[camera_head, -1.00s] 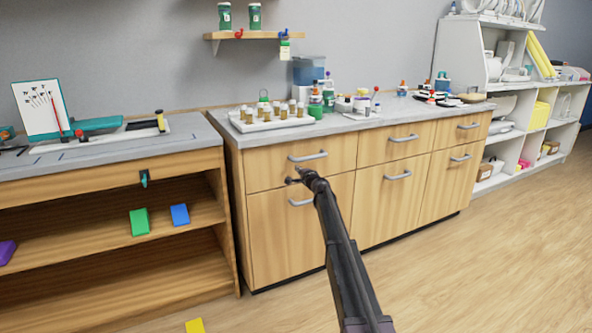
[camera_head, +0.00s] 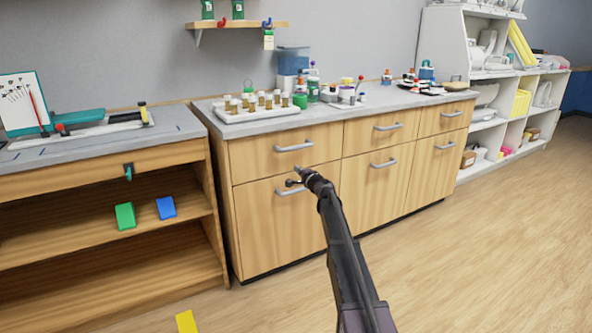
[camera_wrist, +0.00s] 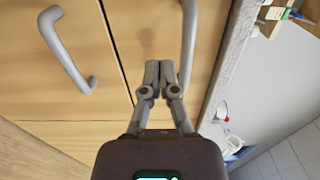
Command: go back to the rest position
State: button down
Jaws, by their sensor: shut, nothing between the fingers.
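My gripper (camera_head: 297,177) is in front of the wooden cabinet (camera_head: 272,222), near the handle of a lower door, in the head view. In the wrist view my gripper (camera_wrist: 159,70) has its two fingers together with nothing between them. A drawer or door handle (camera_wrist: 189,45) lies just beyond the fingertips in that view. Another handle (camera_wrist: 66,50) is to the left. I cannot tell the exact gap between the fingertips and the cabinet front.
The grey countertop (camera_head: 215,122) holds a white tray (camera_head: 262,116) of small vials, bottles and tools. An open wooden shelf unit (camera_head: 70,240) with green and blue blocks stands at left. A yellow block (camera_head: 186,321) lies on the floor (camera_head: 450,270). The floor at right is clear.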

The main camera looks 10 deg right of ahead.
jog(key=s+a+f+n+g+y, duration=0.1)
jog(key=s+a+f+n+g, duration=0.25)
jog(key=s, duration=0.45)
jog(key=s+a+f+n+g, duration=0.3)
jog(key=s+a+f+n, duration=0.15)
jog(key=s, duration=0.35)
jog(key=s+a+f+n+g+y, duration=0.1)
jog(key=s+a+f+n+g, duration=0.25)
jog(key=s, duration=0.45)
jog(key=s+d+f+n+g+h, duration=0.1)
jog(key=s+d+f+g+h, duration=0.15)
jog(key=s, duration=0.75)
jog(key=s+d+f+n+g+h, duration=0.1)
jog(key=s+f+g+h, duration=0.15)
jog(key=s, duration=0.65)
jog(key=s+d+f+n+g+h, duration=0.1)
jog(key=s+d+f+g+h, duration=0.15)
jog(key=s, duration=0.75)
notch_tip(320, 180, up, 36)
jog(key=p, duration=3.5)
jog(key=shift+w+a+p, duration=0.25)
jog(key=shift+a+p, duration=0.1)
jog(key=shift+a, duration=0.05)
